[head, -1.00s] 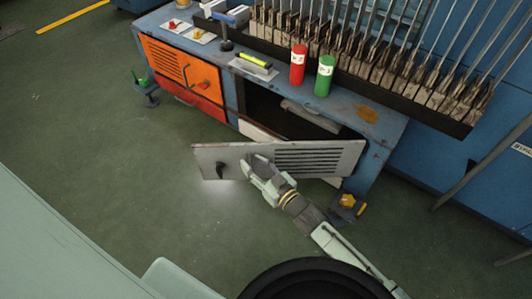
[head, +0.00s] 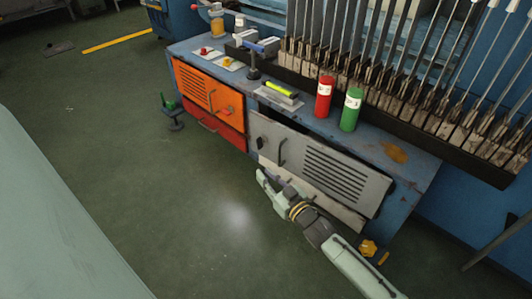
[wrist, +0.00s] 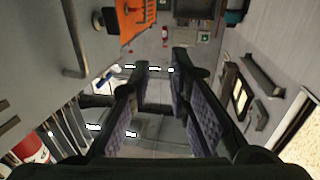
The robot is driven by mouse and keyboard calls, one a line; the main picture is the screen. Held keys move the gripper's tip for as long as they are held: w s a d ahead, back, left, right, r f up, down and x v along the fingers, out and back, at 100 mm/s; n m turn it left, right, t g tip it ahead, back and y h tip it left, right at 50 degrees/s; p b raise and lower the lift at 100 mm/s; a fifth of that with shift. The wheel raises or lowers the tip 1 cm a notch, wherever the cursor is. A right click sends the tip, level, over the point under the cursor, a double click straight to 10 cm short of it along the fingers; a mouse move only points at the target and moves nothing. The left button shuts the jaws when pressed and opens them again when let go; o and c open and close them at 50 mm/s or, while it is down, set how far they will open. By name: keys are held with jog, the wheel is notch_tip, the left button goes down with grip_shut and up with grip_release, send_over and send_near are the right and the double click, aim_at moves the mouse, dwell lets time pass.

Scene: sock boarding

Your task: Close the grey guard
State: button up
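The grey guard (head: 318,160) is a louvred panel with a dark handle (head: 283,152) near its left end. In the head view it lies along the front of the blue bench, its left end close beside the orange door. A dark gap shows along its top and right edge, so I cannot tell that it sits flush. My gripper (head: 272,186) is in front of and below the guard's left part, and appears apart from it. In the wrist view the fingers (wrist: 160,75) are spread with nothing between them, and the guard's grey face (wrist: 40,55) and handle (wrist: 75,45) lie to the left.
The orange door (head: 208,92) and a red panel (head: 215,128) are left of the guard. Red (head: 324,97) and green (head: 350,110) cylinders stand on the bench top (head: 400,180). A pale panel (head: 315,193) shows below the guard. The floor at left is mostly clear.

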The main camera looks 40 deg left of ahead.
jog(key=shift+a, duration=0.4)
jog(key=shift+c, duration=0.4)
grip_shut()
jog(key=shift+c, duration=1.3)
grip_release()
jog(key=o, duration=0.3)
jog(key=shift+o, duration=0.2)
jog(key=shift+d, duration=0.1)
jog(key=v, duration=1.2)
